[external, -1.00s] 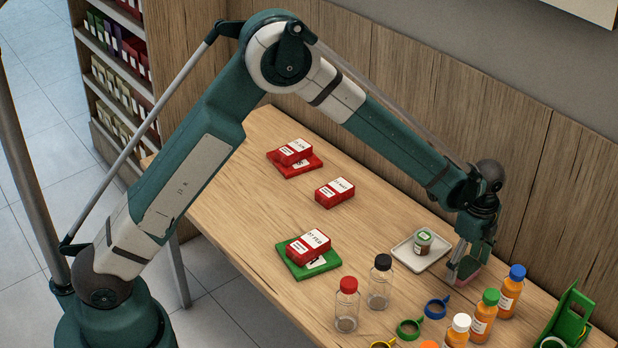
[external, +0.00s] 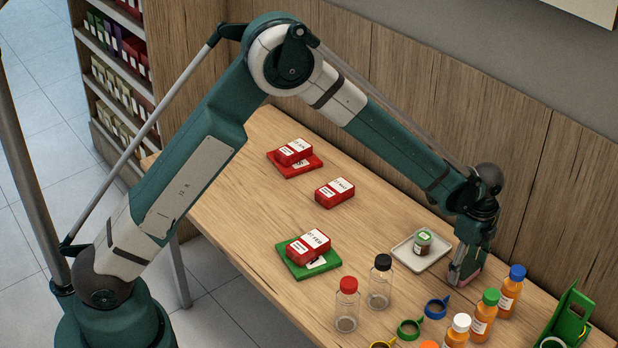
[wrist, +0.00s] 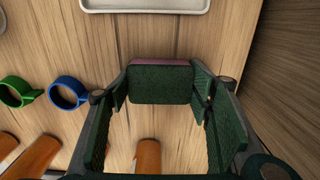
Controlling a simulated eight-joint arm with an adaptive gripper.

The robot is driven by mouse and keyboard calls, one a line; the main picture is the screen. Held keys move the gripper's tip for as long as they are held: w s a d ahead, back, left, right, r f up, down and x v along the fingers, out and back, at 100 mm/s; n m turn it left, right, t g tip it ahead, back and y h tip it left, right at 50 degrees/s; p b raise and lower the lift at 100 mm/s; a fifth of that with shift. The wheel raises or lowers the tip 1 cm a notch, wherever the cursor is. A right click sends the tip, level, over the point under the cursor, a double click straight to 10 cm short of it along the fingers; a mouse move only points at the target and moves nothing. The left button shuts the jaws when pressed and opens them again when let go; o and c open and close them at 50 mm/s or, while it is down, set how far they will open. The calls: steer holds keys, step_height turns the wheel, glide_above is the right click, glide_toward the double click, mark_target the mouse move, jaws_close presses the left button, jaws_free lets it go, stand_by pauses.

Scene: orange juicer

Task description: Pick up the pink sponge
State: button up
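The pink sponge (external: 474,279) is mostly hidden by my gripper (external: 461,278) in the external view; a little pink shows low by the fingers, near the tabletop. In the wrist view the sponge (wrist: 163,63) shows a pink far edge and a dark green face. My gripper (wrist: 163,92) has one finger at each side of it, and both fingertips appear to touch its sides. The gripper looks shut on the sponge. Any gap below the sponge is hidden.
A pale tray (external: 407,262) with a small green-lidded jar (external: 423,241) is just left of the gripper. Orange bottles (external: 509,292), blue (external: 436,308) and green (external: 409,329) rings, and clear bottles (external: 379,287) stand close in front. A green juicer (external: 568,322) is at the right.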

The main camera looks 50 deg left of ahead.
mark_target(465, 266)
steer(key=shift+r, duration=0.1)
step_height(465, 266, up, 10)
steer(key=shift+f+p, duration=0.1)
steer(key=shift+p, duration=0.85)
